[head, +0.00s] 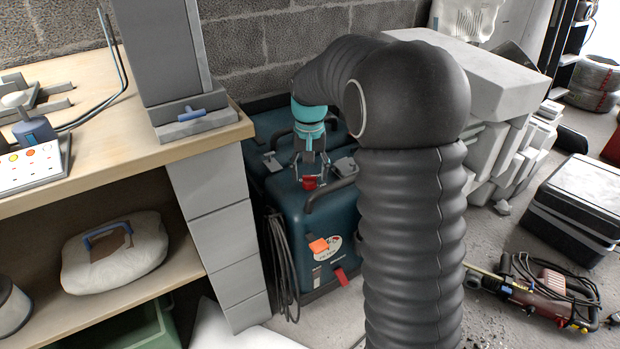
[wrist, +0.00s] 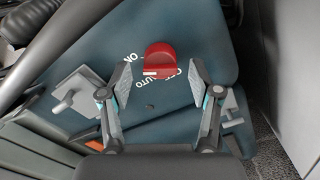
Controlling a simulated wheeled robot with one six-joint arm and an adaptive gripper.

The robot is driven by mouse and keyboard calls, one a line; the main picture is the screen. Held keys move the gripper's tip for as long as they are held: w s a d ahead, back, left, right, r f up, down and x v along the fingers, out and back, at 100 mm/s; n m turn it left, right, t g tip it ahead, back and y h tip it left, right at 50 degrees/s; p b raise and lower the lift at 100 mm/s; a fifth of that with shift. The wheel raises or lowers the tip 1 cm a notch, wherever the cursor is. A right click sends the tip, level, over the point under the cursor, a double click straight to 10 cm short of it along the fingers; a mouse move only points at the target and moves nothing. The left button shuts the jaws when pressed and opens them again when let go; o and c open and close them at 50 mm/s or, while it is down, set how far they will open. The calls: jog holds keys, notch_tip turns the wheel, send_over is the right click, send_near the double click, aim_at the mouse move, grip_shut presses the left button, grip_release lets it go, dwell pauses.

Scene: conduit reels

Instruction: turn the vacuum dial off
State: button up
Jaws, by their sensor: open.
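The vacuum (head: 325,222) is a dark blue box on the floor beside the bench. Its red dial (head: 309,184) is on top, and it shows large in the wrist view (wrist: 160,58). White lettering around the dial includes ON and AUTO; another label is partly covered. A white mark on the dial's lower edge sits near the AUTO lettering. My gripper (head: 311,166) points down at the dial. In the wrist view, the open fingers (wrist: 161,80) stand on either side of the dial, with visible gaps, and I cannot tell their height over it.
A dark handle (head: 330,194) rises beside the dial. An orange piece (head: 318,246) and a red clip (head: 341,276) are on the vacuum's front. The wooden bench (head: 150,150) stands left, with a coiled cable (head: 282,262) between. Grey blocks (head: 500,130) are piled right.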

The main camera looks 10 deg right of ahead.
jog(key=shift+f, duration=0.9)
jog(key=c, duration=1.1)
jog(key=shift+c, duration=0.2)
